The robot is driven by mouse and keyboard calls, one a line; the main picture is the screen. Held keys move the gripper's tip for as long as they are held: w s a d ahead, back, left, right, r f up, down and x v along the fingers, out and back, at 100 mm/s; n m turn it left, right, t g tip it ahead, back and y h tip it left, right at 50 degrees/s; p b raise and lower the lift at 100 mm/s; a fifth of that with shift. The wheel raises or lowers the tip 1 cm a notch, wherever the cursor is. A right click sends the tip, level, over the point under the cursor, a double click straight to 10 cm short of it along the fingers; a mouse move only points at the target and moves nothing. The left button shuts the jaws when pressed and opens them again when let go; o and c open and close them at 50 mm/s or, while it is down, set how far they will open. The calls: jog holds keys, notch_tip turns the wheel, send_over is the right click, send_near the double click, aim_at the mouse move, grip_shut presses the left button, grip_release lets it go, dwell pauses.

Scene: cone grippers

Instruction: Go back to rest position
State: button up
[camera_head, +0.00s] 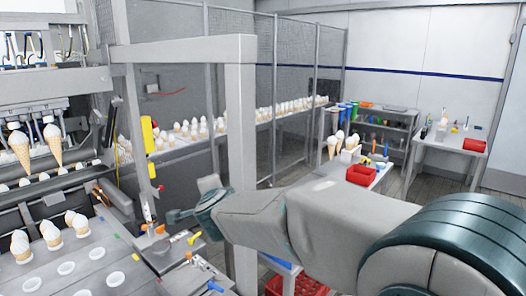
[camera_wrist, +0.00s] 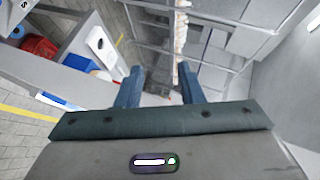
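My gripper (camera_head: 192,212) is at the end of my outstretched arm in the head view, above a small tool bench and in front of a grey post. In the wrist view my gripper (camera_wrist: 161,82) shows two dark blue fingers standing well apart, with nothing held between them. Ice-cream cones (camera_head: 53,145) hang from the machine at the left. More cones (camera_head: 50,236) stand in the holed plate at the lower left.
A grey frame post (camera_head: 241,160) rises close beside my arm. The small bench (camera_head: 170,250) carries scattered tools. A conveyor (camera_head: 200,140) with many cones runs behind a mesh fence. A table with a red bin (camera_head: 361,175) stands to the right; a red crate (camera_head: 297,286) sits low.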

jog(key=s+d+f+n+g+h, duration=0.1)
jog(key=s+d+f+n+g, duration=0.2)
jog(key=s+d, duration=0.6)
jog(key=s+d+f+n+g+h+b, duration=0.1)
jog(key=s+d+f+n+g, duration=0.2)
jog(key=s+d, duration=0.6)
jog(key=s+d+f+n+g+h, duration=0.1)
jog(key=s+d+f+n+g, duration=0.2)
jog(key=s+d+f+n, duration=0.3)
jog(key=s+d+f, duration=0.1)
jog(key=s+d, duration=0.2)
jog(key=s, duration=0.1)
jog(key=shift+s+g+h, duration=0.2)
jog(key=shift+g+h, duration=0.1)
jog(key=shift+g, duration=0.1)
